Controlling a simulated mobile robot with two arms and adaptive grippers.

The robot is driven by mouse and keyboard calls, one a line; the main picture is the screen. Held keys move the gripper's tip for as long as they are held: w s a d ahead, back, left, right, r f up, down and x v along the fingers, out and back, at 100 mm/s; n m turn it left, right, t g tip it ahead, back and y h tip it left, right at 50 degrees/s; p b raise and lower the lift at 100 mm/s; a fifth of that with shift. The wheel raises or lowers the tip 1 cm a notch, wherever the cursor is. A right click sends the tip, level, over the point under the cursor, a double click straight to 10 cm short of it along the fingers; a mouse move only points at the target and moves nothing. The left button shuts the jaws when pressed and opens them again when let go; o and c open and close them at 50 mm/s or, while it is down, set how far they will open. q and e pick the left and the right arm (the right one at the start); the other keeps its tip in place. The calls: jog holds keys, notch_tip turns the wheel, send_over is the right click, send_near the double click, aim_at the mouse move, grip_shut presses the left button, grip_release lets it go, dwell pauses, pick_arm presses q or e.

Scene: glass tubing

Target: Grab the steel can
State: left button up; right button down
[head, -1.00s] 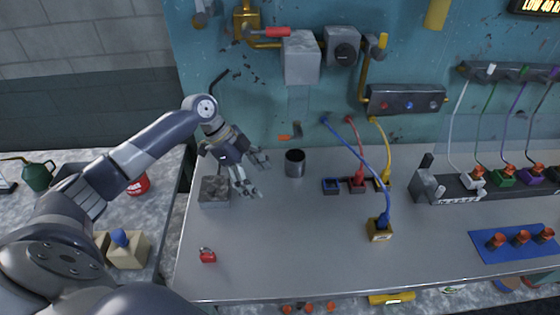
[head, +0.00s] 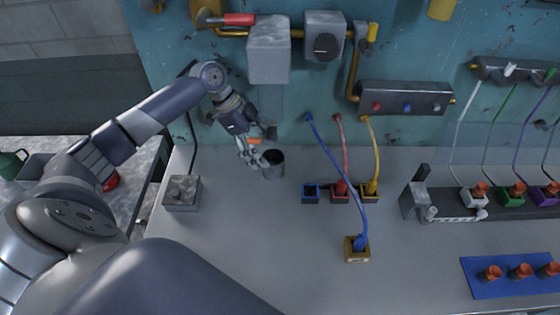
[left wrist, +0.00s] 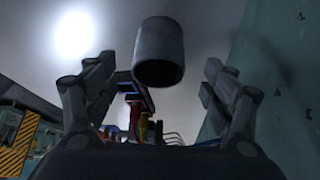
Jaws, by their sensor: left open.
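The steel can (head: 272,165) is a small dark grey open-topped cylinder near the back of the grey workbench. In the left wrist view the can (left wrist: 159,55) shows between and ahead of the two fingers. My left gripper (head: 256,159) is open, with its fingertips close to the can's left side. It also shows in the left wrist view (left wrist: 155,85), with its fingers spread apart on either side. I cannot tell whether a finger touches the can. My right gripper is not in view.
A grey block (head: 182,193) sits on the bench to the left. A blue mat (head: 515,278) with orange-topped pieces lies at right. The bench front is mostly clear.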

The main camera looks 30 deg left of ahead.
aim_at(273, 163)
pick_arm(q)
jog(key=x, duration=0.1)
jog(key=p+x, duration=0.1)
jog(key=shift+s+d+f, duration=0.15)
jog(key=shift+s+f, duration=0.05)
jog(key=shift+f, duration=0.15)
jog(key=p+x, duration=0.1)
jog(key=x, duration=0.2)
jog(key=shift+w+f, duration=0.15)
jog(key=shift+f, duration=0.15)
jog(key=shift+w+f, duration=0.1)
jog(key=shift+f, duration=0.05)
jog(key=c, duration=1.2)
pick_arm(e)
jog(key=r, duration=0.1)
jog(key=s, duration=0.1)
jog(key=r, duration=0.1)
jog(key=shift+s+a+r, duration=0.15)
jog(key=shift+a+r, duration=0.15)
